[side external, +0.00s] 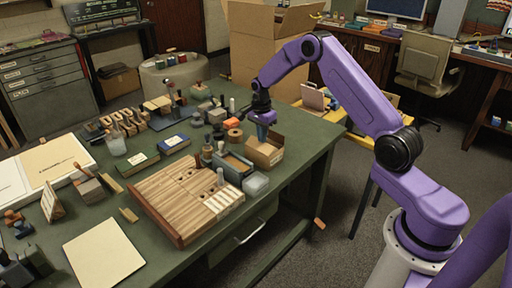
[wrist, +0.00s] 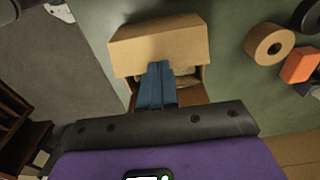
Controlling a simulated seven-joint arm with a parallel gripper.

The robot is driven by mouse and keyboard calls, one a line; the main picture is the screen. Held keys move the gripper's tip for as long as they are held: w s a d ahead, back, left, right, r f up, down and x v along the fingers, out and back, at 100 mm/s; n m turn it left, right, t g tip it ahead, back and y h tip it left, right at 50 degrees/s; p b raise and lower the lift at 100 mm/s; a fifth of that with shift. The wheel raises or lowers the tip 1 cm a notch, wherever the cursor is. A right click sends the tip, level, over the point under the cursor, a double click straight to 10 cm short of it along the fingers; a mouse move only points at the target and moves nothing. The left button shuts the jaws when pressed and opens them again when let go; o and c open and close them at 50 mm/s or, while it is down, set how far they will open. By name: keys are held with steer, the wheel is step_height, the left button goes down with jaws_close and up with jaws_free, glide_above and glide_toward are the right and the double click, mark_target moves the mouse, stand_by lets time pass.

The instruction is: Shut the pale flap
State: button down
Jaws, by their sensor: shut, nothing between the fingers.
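A small open cardboard box (side external: 262,158) stands near the right edge of the green table. Its pale flap (wrist: 156,42) spreads outward on the far side of the opening in the wrist view. A browner flap (wrist: 192,94) shows on the near side, partly hidden behind my fingers. My gripper (side external: 262,137) points down over the box; its blue fingers (wrist: 157,66) are shut together and empty.
A tape roll (side external: 235,135) and an orange block (side external: 231,123) lie close behind the box. A blue-grey tray (side external: 235,164) and a clear tub (side external: 255,183) stand close in front of it. A slatted wooden board (side external: 180,198) lies further left. The table edge is near on the right.

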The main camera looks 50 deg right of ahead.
mark_target(260, 145)
steer(key=shift+a+r, duration=0.25)
steer(key=shift+r, duration=1.05)
steer(key=shift+a+r, duration=0.25)
steer(key=shift+r, duration=1)
steer(key=s+a+r+n, duration=0.5)
steer(key=s+a+n, duration=0.25)
steer(key=a, duration=0.25)
steer(key=s+a+r+n, duration=0.5)
steer(key=s+a+n, duration=0.25)
steer(key=a, duration=0.25)
steer(key=s+d+r+n+y, duration=0.1)
steer(key=s+n, duration=1.4)
steer(key=s, duration=1.1)
steer(key=shift+s+d+r+n, duration=0.25)
steer(key=shift+s+r+n, duration=0.05)
steer(key=shift+s, duration=0.05)
